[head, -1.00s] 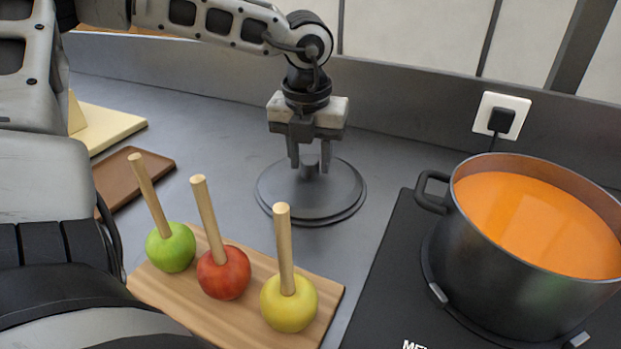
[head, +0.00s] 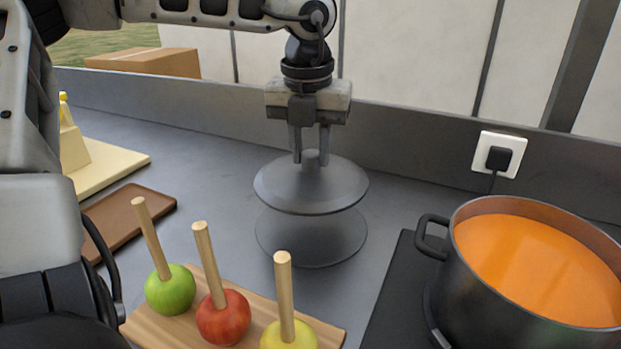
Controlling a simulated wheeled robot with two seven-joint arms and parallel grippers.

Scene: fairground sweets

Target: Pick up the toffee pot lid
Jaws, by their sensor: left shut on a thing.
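The toffee pot lid (head: 283,190) is a dark grey round disc with a small knob on top. My left gripper (head: 310,158) points down and is shut on the lid's knob. The lid hangs roughly level, above the counter and apart from it. A dark round patch, like its shadow, shows on the counter below. The toffee pot (head: 490,285) is dark, full of orange toffee and uncovered, at the right. My right gripper is not in view.
The pot stands on a black hob (head: 393,290). A wooden board (head: 155,330) with green, red and yellow apples on sticks is in front. A brown tray (head: 130,218) and a cream board (head: 115,165) lie at the left. A socket with plug (head: 499,155) is on the back wall.

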